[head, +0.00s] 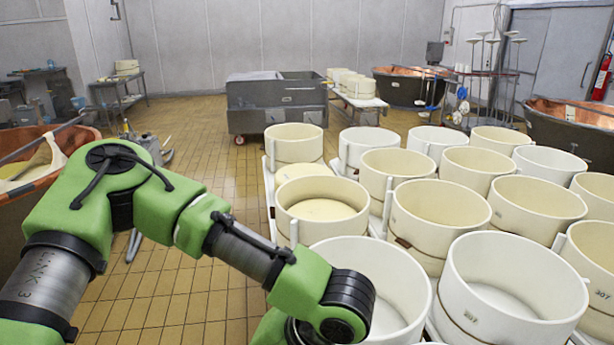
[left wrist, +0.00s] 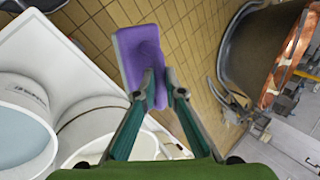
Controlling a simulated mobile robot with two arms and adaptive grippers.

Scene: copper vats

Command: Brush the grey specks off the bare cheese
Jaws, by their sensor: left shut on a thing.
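My left gripper (left wrist: 163,92) is in the left wrist view, with its fingers shut on a purple object (left wrist: 141,52). The object looks like a brush or a block with a hollowed face; no bristles can be made out. It is held out over the tiled floor beside the white table. In the head view my left arm reaches in from the left, and its gripper is out of sight below the frame. A low cream disc (head: 303,170), which appears to be the bare cheese, sits among the moulds. Grey specks cannot be made out. My right gripper is not in view.
Several round cream moulds (head: 435,209) crowd the white table (left wrist: 75,42). A grey wheeled tank (head: 277,105) stands behind. A copper vat (head: 40,165) is at left, and a vat (left wrist: 255,60) shows in the left wrist view. The tiled floor (head: 200,135) left of the table is mostly clear.

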